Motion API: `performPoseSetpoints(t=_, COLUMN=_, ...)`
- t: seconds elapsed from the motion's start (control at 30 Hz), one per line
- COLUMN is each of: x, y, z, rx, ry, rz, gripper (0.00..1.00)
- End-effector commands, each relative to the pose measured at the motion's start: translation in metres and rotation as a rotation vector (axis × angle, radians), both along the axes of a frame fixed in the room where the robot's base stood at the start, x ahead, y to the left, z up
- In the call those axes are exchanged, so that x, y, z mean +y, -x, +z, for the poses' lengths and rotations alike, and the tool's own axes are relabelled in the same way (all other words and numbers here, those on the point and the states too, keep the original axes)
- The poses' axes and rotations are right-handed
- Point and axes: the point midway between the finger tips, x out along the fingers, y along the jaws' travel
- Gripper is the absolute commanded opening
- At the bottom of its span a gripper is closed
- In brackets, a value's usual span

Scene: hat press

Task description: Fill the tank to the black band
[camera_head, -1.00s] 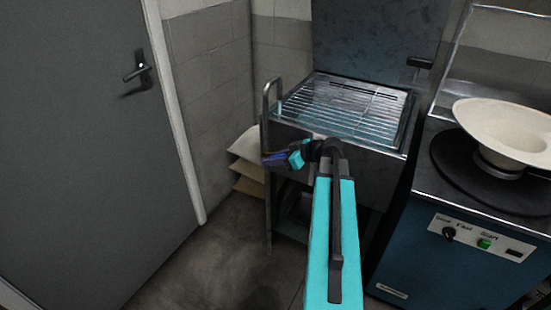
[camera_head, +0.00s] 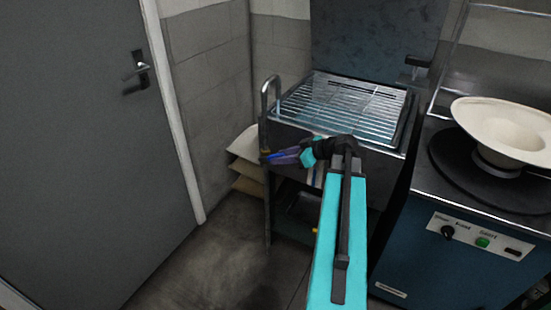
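A steel basin with a wire grate (camera_head: 345,105) on top stands in the middle, and it may be the tank. A bent metal pipe (camera_head: 264,112) rises at its left front corner. My gripper (camera_head: 272,157) points left at the front of the basin, close to the pipe's lower part. Whether it touches anything there, and whether its fingers are open or shut, is too small to tell. No black band or water level can be made out. My arm hides part of the basin's front.
A blue machine (camera_head: 445,245) with a knob and a green button stands at right, with a cream hat (camera_head: 500,125) on top. Stacked sacks (camera_head: 246,160) lie behind the pipe. A grey door (camera_head: 80,130) is at left. The floor before it is clear.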

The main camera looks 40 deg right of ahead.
Motion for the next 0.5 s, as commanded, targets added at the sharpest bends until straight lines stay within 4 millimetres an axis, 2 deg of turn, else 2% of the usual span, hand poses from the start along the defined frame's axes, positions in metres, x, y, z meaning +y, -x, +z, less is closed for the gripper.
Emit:
performPoseSetpoints(t=0.2, x=-0.013, y=0.030, z=0.019, rx=-0.001, ry=0.002, rz=-0.003, gripper=0.34)
performPoseSetpoints(t=0.5, x=-0.028, y=0.062, z=0.040, rx=0.000, ry=0.001, rz=-0.004, gripper=0.34)
